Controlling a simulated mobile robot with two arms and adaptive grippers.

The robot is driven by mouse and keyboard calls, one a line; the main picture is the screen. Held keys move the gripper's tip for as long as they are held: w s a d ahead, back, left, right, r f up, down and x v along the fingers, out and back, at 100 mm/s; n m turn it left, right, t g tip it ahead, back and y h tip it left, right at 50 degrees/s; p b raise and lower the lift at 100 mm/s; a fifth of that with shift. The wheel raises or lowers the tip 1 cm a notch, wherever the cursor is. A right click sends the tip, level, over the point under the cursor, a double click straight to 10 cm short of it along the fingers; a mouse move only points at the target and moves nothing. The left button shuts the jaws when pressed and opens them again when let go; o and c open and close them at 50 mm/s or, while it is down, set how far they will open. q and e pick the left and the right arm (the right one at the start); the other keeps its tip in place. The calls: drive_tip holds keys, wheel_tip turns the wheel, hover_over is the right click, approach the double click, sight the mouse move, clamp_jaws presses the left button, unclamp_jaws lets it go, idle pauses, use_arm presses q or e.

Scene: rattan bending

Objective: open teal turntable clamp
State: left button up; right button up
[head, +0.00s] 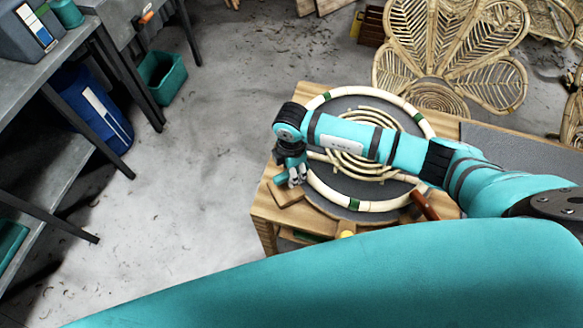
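The dark grey turntable (342,105) sits on a wooden table, with a large pale rattan ring (372,205) bound with green bands and a smaller rattan coil (362,166) on it. My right arm reaches in from the right across the turntable. My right gripper (296,178) points down at the turntable's left edge. A small teal piece (280,181), probably the clamp, shows right beside the fingers; most of it is hidden. I cannot tell whether the fingers touch it or how far apart they are. My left gripper is not in view.
A wooden block (285,194) lies near the table's left edge. A brown-handled tool (424,206) lies at the front right of the turntable. Rattan chair backs (450,50) stand behind.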

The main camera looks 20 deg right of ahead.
drive_tip(key=shift+c, duration=0.9)
clamp_jaws()
